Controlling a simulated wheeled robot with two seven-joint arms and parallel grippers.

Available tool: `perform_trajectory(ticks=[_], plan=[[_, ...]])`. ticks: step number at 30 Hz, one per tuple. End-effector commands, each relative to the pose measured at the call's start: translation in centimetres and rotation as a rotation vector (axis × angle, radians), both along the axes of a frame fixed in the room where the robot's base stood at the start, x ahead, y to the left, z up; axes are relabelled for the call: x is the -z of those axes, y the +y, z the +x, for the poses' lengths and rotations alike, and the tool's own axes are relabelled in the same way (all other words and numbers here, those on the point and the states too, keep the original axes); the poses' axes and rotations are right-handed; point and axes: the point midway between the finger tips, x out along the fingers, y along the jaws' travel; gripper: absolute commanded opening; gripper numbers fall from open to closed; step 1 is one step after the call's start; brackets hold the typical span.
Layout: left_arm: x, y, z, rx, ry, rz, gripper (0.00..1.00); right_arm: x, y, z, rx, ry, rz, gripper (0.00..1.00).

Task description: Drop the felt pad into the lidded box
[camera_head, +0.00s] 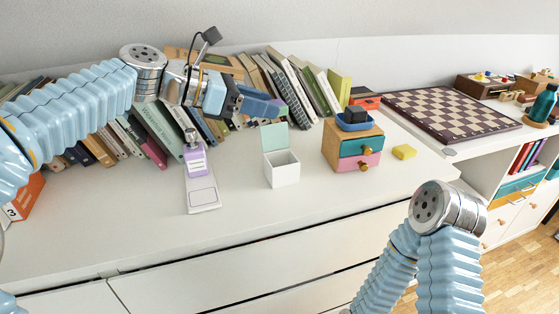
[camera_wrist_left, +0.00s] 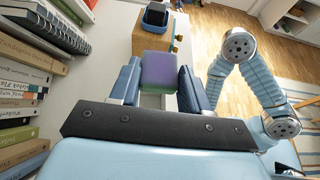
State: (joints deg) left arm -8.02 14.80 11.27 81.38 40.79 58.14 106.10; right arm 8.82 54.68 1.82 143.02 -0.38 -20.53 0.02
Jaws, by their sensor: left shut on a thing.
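The felt pad (camera_head: 283,109) is a small purple block with a green layer. My left gripper (camera_head: 276,107) is shut on it and holds it in the air above the table; the fingers show on both sides of the pad (camera_wrist_left: 159,72) in the left wrist view. The lidded box (camera_head: 282,173) is a small white open-topped box on the table, with its pale mint lid (camera_head: 274,138) raised upright at the back. The held pad is above the lid, apart from it in the picture. My right gripper is out of view.
A wooden drawer unit (camera_head: 342,137) with a blue tray (camera_head: 343,126) on top stands right of the box. A yellow block (camera_head: 404,152) lies beyond it. A purple-labelled item (camera_head: 195,162) stands left. Books (camera_head: 160,128) line the back. The table front is clear.

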Motion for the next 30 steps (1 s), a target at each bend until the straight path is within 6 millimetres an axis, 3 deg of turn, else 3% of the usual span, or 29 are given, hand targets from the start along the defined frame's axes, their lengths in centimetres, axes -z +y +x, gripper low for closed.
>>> perform_trajectory(ticks=[5, 13, 25, 26, 30], plan=[[1.7, 0.1, 0.0, -0.001, 0.002, 0.001, 0.14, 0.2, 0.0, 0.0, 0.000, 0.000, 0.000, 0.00], [5.2, 0.1, 0.0, -0.001, 0.000, 0.000, 0.14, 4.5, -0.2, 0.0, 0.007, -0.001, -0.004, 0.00], [5.5, 0.1, 0.0, 0.000, 0.001, 0.000, 0.14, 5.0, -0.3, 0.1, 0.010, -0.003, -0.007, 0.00], [5.5, 0.1, 0.0, 0.000, 0.001, 0.000, 0.51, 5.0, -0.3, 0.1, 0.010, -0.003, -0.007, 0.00], [5.5, 0.1, 0.0, 0.000, 0.001, 0.000, 0.73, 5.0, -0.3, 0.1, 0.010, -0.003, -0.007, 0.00]])
